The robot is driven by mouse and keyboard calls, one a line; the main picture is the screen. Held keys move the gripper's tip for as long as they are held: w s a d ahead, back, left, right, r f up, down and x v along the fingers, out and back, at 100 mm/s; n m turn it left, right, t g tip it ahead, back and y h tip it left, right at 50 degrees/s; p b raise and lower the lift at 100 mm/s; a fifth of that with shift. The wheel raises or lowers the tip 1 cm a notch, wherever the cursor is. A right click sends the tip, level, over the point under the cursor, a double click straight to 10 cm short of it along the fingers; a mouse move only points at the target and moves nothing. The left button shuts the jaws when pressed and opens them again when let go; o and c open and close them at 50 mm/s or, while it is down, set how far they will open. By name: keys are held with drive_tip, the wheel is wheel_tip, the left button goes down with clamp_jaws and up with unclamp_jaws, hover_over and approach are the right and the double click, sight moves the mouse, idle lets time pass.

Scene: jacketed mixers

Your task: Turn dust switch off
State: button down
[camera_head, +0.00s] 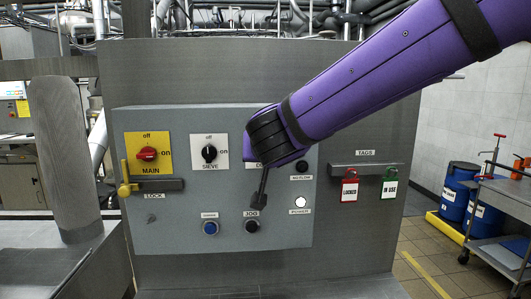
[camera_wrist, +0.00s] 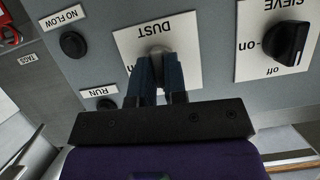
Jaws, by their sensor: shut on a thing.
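The dust switch plate (camera_wrist: 127,45), marked DUST, shows upside down in the wrist view. The two dark fingers of my gripper (camera_wrist: 158,66) are closed on the knob of the dust switch (camera_wrist: 158,52) at the plate's middle. The fingers hide most of the knob, so I cannot tell which way it points. In the head view my purple arm and dark wrist cover the dust switch, and only a corner of its label shows.
The grey panel (camera_head: 160,215) also carries the red main switch (camera_head: 148,153), black sieve switch (camera_head: 209,152), no flow lamp (camera_head: 302,167), white power lamp (camera_head: 300,203), blue button (camera_head: 210,228) and jog button (camera_head: 252,226). Two tags hang on the tag rail (camera_head: 366,169) at right.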

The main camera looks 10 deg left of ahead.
drive_tip(key=shift+n, duration=0.3)
idle(0.4)
drive_tip(key=c, duration=1.2)
unclamp_jaws()
drive_tip(key=shift+o, duration=0.2)
drive_tip(key=shift+s+r, duration=0.1)
drive_tip(key=shift+s, duration=0.05)
drive_tip(key=v, duration=1)
drive_tip(key=shift+s, duration=0.3)
